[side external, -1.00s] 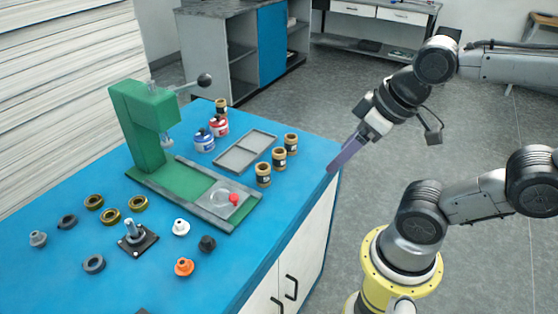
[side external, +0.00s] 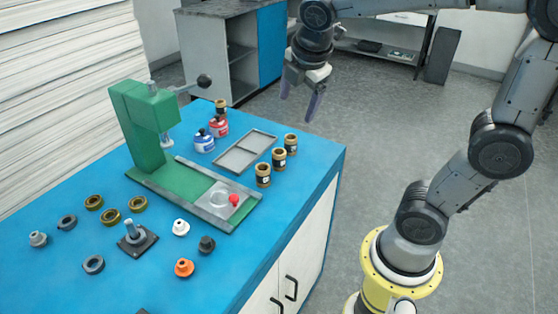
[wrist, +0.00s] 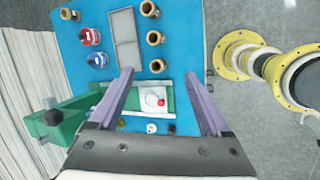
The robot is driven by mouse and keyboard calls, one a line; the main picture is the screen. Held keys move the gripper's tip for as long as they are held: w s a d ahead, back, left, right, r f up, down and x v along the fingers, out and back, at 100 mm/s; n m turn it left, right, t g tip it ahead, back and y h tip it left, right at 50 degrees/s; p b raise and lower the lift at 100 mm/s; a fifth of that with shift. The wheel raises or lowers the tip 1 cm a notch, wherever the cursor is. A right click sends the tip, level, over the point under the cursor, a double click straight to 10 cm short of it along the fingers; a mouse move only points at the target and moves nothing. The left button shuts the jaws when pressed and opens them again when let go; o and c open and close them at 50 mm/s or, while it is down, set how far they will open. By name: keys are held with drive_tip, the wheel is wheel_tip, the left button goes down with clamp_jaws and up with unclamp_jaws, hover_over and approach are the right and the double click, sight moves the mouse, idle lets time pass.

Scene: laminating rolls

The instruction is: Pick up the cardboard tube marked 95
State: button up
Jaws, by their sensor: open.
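Several short brown cardboard tubes with dark labels stand upright on the blue bench. Three form a row near the right edge: a front tube (side external: 263,176), a middle tube (side external: 279,159) and a back tube (side external: 291,144). Another tube (side external: 221,107) stands apart behind the bottles. The label numbers are too small to read, so I cannot tell which is marked 95. In the wrist view the row shows as tubes (wrist: 158,66), (wrist: 155,38) and (wrist: 149,9). My gripper (side external: 300,101) is open and empty, in the air above and beyond the row, fingers pointing down.
A grey divided tray (side external: 245,152) lies left of the row. A green press (side external: 148,130) with a lever rises at the left. Rings, knobs and a post on a black base (side external: 137,240) lie in front.

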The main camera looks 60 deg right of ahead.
sight(276, 155)
drive_tip(key=w+d+f+n+g+h, duration=0.1)
drive_tip(key=w+d+f+n+g, duration=0.25)
drive_tip(key=w+f, duration=0.5)
drive_tip(key=x, duration=0.6)
drive_tip(key=a+x, duration=0.1)
drive_tip(key=x, duration=0.2)
drive_tip(key=shift+w+d+f, duration=0.1)
drive_tip(key=shift+w+f, duration=0.1)
drive_tip(key=shift+f, duration=0.15)
drive_tip(key=shift+a+x, duration=0.1)
drive_tip(key=shift+x, duration=1.4)
drive_tip(key=shift+a+x, duration=0.15)
drive_tip(key=shift+x, duration=1.35)
drive_tip(key=shift+w+f, duration=0.1)
clamp_jaws()
